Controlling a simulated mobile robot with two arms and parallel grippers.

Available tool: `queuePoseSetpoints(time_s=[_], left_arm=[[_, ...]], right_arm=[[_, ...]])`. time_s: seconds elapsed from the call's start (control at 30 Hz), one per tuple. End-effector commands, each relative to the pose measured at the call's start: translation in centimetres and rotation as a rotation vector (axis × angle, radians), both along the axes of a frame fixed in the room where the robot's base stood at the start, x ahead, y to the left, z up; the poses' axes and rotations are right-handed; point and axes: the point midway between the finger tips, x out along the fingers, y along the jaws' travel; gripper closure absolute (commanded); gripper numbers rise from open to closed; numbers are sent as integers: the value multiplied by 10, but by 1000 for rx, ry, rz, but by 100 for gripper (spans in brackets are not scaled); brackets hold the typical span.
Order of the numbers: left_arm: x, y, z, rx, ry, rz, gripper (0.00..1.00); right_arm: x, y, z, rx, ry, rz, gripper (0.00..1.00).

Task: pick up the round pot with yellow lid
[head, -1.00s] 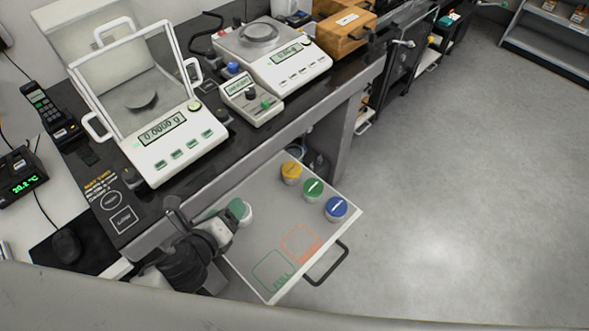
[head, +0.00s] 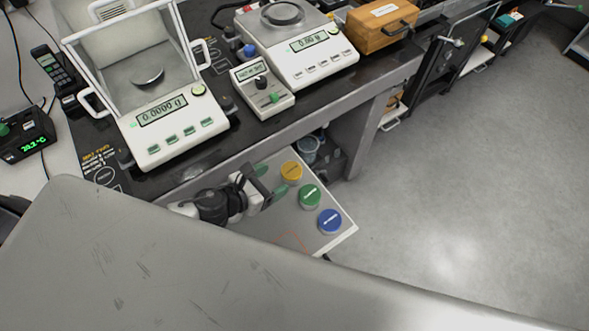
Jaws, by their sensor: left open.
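The round pot with the yellow lid (head: 291,172) stands upright on the pulled-out drawer tray (head: 342,236), at its far end near the bench. My left gripper (head: 272,181) is just left of this pot, with its green-padded fingers spread and nothing seen between them. The fingers point towards the pot, and I cannot tell if they touch it. A pot with a green lid (head: 310,196) and a pot with a blue lid (head: 329,221) stand beside it in a row, towards the drawer's front. My right gripper does not show.
On the bench above stand an analytical balance (head: 165,112) with a glass shield, a small control box (head: 262,87) and a second balance (head: 310,50). A wooden box (head: 381,26) is further right. The near part of the drawer is hidden. The floor (head: 470,200) at right is clear.

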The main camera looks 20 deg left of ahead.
Motion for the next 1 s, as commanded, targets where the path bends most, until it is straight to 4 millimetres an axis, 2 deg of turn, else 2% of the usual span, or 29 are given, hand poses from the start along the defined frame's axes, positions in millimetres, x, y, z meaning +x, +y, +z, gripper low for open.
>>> queuePoseSetpoints(time_s=[0.03,0.2,0.6,0.87,1.0], left_arm=[[7,-4,-2,-1,-2,2,30],[17,-11,-8,-1,1,2,30],[56,-34,-28,-2,1,1,30],[58,-36,-30,-2,1,1,30],[58,-35,-30,-2,2,1,50]], right_arm=[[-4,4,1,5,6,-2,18],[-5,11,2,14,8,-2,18],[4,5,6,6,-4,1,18],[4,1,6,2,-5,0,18],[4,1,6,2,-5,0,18]])
